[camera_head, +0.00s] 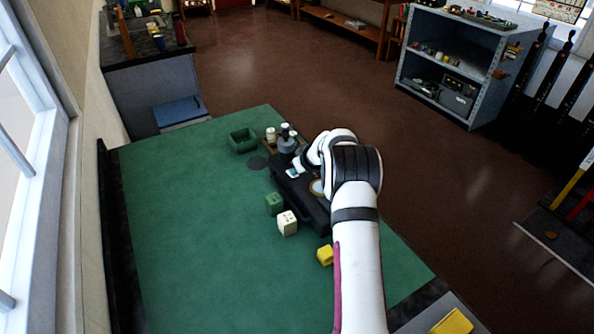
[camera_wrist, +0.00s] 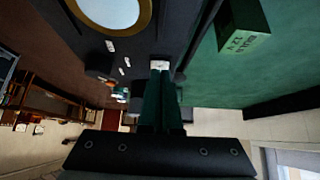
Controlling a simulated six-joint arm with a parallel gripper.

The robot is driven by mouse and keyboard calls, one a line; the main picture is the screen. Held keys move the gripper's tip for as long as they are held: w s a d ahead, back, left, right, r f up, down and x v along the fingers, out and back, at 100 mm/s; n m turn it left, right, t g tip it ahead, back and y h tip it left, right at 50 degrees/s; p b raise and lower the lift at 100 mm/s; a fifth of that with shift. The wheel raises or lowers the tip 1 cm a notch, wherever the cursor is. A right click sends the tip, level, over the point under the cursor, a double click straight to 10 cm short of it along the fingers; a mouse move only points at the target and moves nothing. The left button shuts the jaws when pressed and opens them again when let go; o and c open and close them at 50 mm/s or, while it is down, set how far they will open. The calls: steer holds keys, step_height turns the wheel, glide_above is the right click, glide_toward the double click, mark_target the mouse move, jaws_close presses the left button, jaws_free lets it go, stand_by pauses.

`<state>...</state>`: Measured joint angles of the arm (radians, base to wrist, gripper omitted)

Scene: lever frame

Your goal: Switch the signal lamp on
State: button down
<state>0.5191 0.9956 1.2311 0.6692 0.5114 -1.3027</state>
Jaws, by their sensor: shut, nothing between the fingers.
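A long dark box (camera_head: 312,207) stands on the green table, partly hidden behind my arm. A round pale disc with a brass rim (camera_head: 316,187) is on its top; it also shows large at the upper left of the wrist view (camera_wrist: 148,22). I cannot tell whether this is the signal lamp or whether it is lit. Small white labels (camera_wrist: 110,45) lie on the dark surface beside a raised black block (camera_wrist: 99,66). My gripper (camera_wrist: 160,68) is shut and empty, its dark green fingers over the dark surface. A small white piece is at the fingertips; contact is unclear.
A green tray (camera_head: 243,141) and a grey knobbed object (camera_head: 287,143) stand near the far edge. The table's left half (camera_head: 190,230) is clear.

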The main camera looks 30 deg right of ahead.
steer(key=shift+s+f, duration=0.15)
steer(key=shift+f, duration=0.35)
steer(key=shift+r, duration=0.85)
steer(key=shift+r, duration=0.1)
steer(key=r, duration=0.4)
steer(key=shift+s+r, duration=0.2)
steer(key=shift+s, duration=0.2)
steer(key=s+r, duration=0.5)
steer(key=s, duration=0.2)
steer(key=shift+s+r, duration=0.3)
